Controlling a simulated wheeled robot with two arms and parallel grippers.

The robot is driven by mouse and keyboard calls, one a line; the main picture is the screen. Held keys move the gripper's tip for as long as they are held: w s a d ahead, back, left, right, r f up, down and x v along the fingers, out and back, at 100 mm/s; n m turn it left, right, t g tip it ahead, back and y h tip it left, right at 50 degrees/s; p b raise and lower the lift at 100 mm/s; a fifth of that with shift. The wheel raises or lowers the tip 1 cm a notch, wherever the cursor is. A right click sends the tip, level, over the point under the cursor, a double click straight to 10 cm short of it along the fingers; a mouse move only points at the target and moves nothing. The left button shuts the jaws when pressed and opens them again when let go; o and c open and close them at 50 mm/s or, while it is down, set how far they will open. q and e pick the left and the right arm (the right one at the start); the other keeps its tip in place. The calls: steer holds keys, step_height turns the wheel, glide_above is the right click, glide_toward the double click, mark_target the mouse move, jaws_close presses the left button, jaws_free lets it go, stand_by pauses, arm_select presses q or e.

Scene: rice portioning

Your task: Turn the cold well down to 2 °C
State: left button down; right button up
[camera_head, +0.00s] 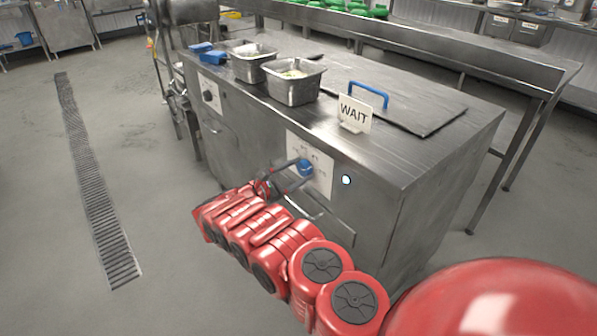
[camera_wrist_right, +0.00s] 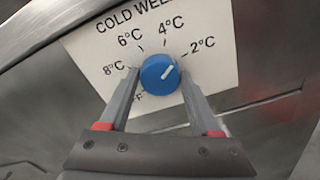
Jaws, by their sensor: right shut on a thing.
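The cold well's blue knob (camera_head: 305,168) sits on a white dial plate (camera_head: 318,180) on the front of the steel counter. In the right wrist view, the knob (camera_wrist_right: 160,74) has a white pointer line aimed up and to the right, close to the 2 °C mark. The plate (camera_wrist_right: 205,35) reads 8, 6, 4 and 2 °C, with a lower label partly hidden by a finger. My right gripper (camera_wrist_right: 158,84) has one finger on each side of the knob and is shut on it; it also shows in the head view (camera_head: 284,175). My left gripper is out of view.
A WAIT sign (camera_head: 355,113) and a blue handle (camera_head: 368,95) stand on the counter top (camera_head: 400,150). Two steel pans (camera_head: 292,93) with pale contents stand at its left. Another dark knob (camera_head: 208,97) is on the front further left. A handle bar lies below the plate.

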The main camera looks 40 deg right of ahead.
steer(key=shift+m, duration=1.7)
steer(key=o, duration=1.4)
steer(key=shift+c, duration=0.2)
steer(key=shift+a, duration=0.1)
steer(key=s+a, duration=0.1)
steer(key=a, duration=1.6)
steer(key=shift+s+a+b, duration=0.15)
steer(key=shift+s+b, duration=0.05)
steer(key=shift+b, duration=0.15)
